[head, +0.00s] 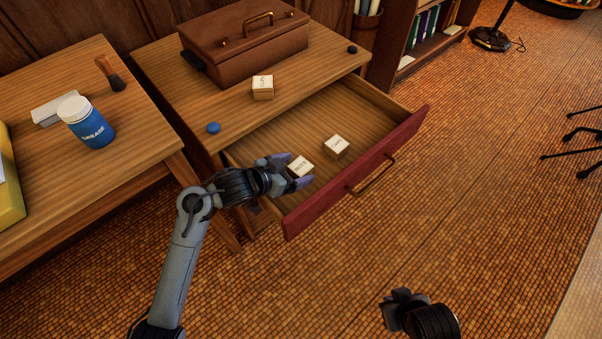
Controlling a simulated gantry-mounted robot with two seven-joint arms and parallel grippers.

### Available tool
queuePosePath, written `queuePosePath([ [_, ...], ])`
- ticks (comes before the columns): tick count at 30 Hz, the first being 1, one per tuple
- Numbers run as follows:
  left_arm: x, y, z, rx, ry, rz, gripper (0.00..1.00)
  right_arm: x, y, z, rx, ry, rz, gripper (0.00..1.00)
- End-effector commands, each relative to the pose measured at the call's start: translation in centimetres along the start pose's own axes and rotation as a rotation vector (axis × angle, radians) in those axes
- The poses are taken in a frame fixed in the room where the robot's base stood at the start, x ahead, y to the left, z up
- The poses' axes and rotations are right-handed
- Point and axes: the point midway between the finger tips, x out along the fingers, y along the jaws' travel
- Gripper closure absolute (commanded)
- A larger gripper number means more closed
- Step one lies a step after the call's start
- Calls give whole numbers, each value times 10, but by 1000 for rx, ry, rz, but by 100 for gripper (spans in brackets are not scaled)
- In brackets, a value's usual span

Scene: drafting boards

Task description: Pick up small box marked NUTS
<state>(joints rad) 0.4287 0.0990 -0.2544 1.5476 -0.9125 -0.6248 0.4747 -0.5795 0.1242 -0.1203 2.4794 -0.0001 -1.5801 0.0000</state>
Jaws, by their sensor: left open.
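Two small pale boxes with white, dark-lettered tops lie in the open drawer. The nearer box (301,165) has lettering that may read NUTS, but it is too small to be sure. The other drawer box (336,146) sits a little to its right and farther back. My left gripper (290,171) reaches over the drawer's left part, fingers open, right at the nearer box. Part of that box is hidden by the fingers, and I cannot tell whether they touch it. My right gripper (396,298) is low over the floor, away from the drawer; its opening is unclear.
The drawer's red front (350,180) with its handle stands out over the floor. On the cabinet top are another small box (262,88), a brown case (245,42) and a blue disc (214,128). A blue grease jar (88,125) stands on the left table.

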Motion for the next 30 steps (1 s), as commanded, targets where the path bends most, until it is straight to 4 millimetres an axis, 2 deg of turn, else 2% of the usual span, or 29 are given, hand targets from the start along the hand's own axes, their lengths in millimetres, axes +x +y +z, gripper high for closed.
queuePosePath([
  [10, 6, 0, -1, 1, 0, 0, 12, 4, 0, 2, -2, -1, 2, 100],
  [22, 6, 0, 0, 1, 0, 0, 72, 4, -2, 1, 6, 0, -5, 100],
  [30, 4, 0, -3, 1, 0, -1, 73, 2, -2, 0, 8, 1, -6, 100],
])
